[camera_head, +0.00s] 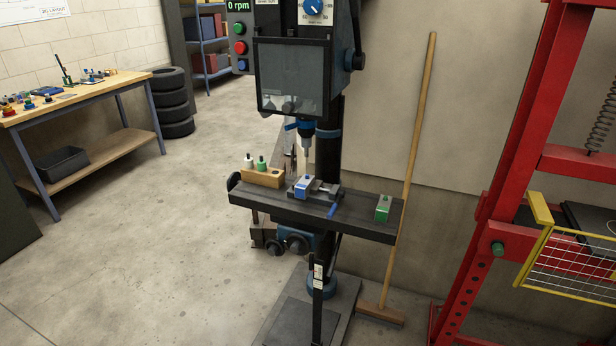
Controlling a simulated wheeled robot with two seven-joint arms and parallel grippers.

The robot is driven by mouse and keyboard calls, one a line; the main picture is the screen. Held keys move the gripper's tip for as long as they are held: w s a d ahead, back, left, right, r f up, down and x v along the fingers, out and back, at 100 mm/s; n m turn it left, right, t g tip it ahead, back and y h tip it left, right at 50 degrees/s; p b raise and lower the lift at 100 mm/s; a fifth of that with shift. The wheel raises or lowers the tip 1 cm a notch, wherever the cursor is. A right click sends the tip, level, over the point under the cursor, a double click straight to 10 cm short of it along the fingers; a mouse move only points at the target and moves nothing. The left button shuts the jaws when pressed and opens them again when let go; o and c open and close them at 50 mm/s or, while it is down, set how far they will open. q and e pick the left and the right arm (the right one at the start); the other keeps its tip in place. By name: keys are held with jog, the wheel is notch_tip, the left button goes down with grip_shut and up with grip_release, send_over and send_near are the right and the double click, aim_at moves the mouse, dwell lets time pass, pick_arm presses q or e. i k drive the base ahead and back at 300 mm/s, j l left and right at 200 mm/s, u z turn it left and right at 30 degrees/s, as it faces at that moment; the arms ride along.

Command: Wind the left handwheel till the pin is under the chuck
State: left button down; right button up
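A drill press stands in the middle, with its chuck (306,144) pointing down above a dark work table (350,215). A dark round handwheel (233,181) shows at the table's left end. Two more dark round knobs or wheels (296,244) are below the table. A small vise with a blue block (303,187) sits on the table below the chuck. I cannot make out the pin for certain, nor whether it lines up with the chuck. Neither of my grippers is in view.
A wooden block (263,178) with small white-and-green and white-and-black items stands on the table's left, a green block (383,208) on its right. A broom (409,165) leans behind. A red press frame (480,240) is at right; the floor at left is clear.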

aim_at(234, 177)
jog(key=i+j+z, duration=0.15)
jog(key=j, duration=0.5)
jog(key=j+z, duration=0.15)
jog(key=j, duration=0.55)
jog(key=j+z, duration=0.15)
jog(key=j, duration=0.5)
jog(key=j+z, duration=0.2)
jog(key=j, duration=0.5)
jog(key=j+z, duration=0.15)
jog(key=j, duration=0.55)
jog(key=k+j+z, duration=0.15)
jog(key=j, duration=0.5)
jog(key=k+j+z, duration=0.15)
jog(key=j, duration=0.55)
jog(key=i, duration=0.05)
